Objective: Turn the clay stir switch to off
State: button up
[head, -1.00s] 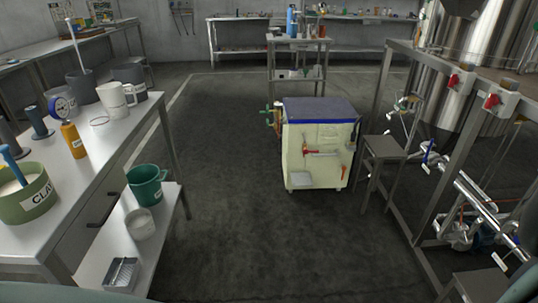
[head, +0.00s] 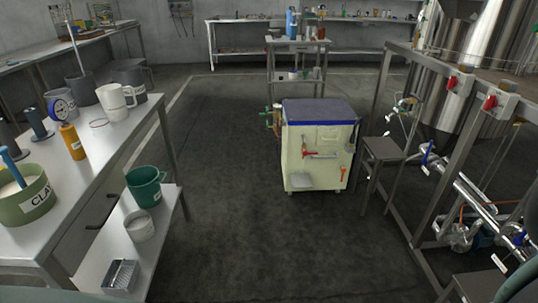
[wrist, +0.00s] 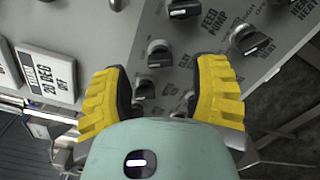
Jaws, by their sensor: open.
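My gripper (wrist: 166,76) has two yellow ribbed fingers, spread apart and empty, in the wrist view. It faces a grey panel with several dark rotary knobs. One knob (wrist: 159,54) lies between and just beyond the fingertips. Another knob (wrist: 145,88) shows between the fingers, and more of the row is partly hidden by my gripper. A further knob (wrist: 184,9) is at the top edge. My gripper is not seen in the head view.
A tub marked CLAY (head: 26,205) stands on the left bench (head: 105,150). A cream cabinet (head: 318,150) stands mid-floor. Steel framing and pipes (head: 470,195) crowd the right. Floor between is clear.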

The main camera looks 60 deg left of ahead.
jog(key=v, duration=0.8)
jog(key=shift+s, duration=0.2)
jog(key=shift+a, duration=0.1)
dwell(0.3)
